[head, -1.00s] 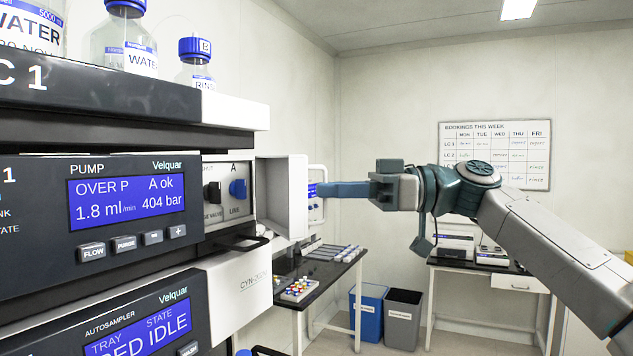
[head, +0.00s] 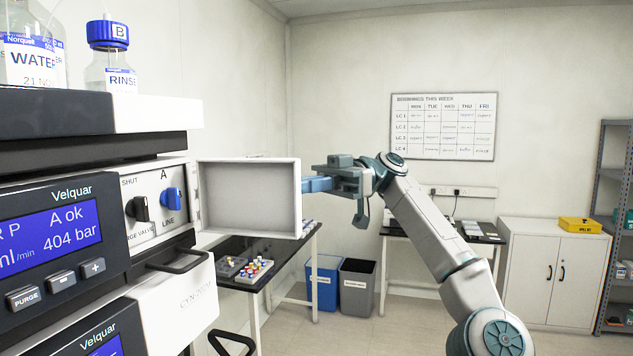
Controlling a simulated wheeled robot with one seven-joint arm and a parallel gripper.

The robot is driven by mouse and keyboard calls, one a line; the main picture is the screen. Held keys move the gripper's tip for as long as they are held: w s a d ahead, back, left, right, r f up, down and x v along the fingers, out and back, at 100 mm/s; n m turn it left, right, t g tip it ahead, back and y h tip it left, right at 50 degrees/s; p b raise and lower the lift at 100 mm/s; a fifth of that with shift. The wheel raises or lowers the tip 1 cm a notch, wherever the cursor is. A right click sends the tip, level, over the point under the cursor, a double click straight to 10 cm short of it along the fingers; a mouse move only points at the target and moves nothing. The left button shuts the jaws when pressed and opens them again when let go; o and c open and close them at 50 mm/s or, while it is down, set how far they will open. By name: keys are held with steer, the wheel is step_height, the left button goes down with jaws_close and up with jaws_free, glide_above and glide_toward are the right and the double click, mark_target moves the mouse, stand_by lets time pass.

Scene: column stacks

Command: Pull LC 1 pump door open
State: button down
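The LC 1 pump door (head: 249,197) is a pale box-shaped panel hinged beside the pump. It stands swung wide open, its recessed inner face towards the camera. The opened pump front shows a black purge valve knob (head: 140,208) and a blue line knob (head: 172,198). The pump display (head: 50,232) reads A ok and 404 bar. My gripper (head: 312,185) is at the door's free right edge, its blue fingers reaching to or behind that edge. The fingertips are partly hidden by the door, so I cannot tell whether they touch or grip it.
A black handle (head: 178,258) sticks out below the pump. A dark bench (head: 239,250) with vial racks stands under the door. Blue (head: 324,280) and grey (head: 357,285) bins, a white cabinet (head: 552,275) and shelving lie beyond. The floor between is clear.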

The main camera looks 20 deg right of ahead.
steer(key=shift+w+r+n+g+h, duration=0.2)
steer(key=shift+w+n+g+h, duration=0.3)
steer(key=shift+w+n+g, duration=0.6)
steer(key=shift+w+g, duration=0.15)
steer(key=shift+g, duration=0.25)
steer(key=c, duration=1.7)
jaws_free()
steer(key=shift+o, duration=0.6)
steer(key=shift+a+f, duration=0.1)
steer(key=shift+a, duration=1)
steer(key=shift+d+f, duration=0.15)
steer(key=shift+d, duration=0.65)
steer(key=shift+d, duration=0.1)
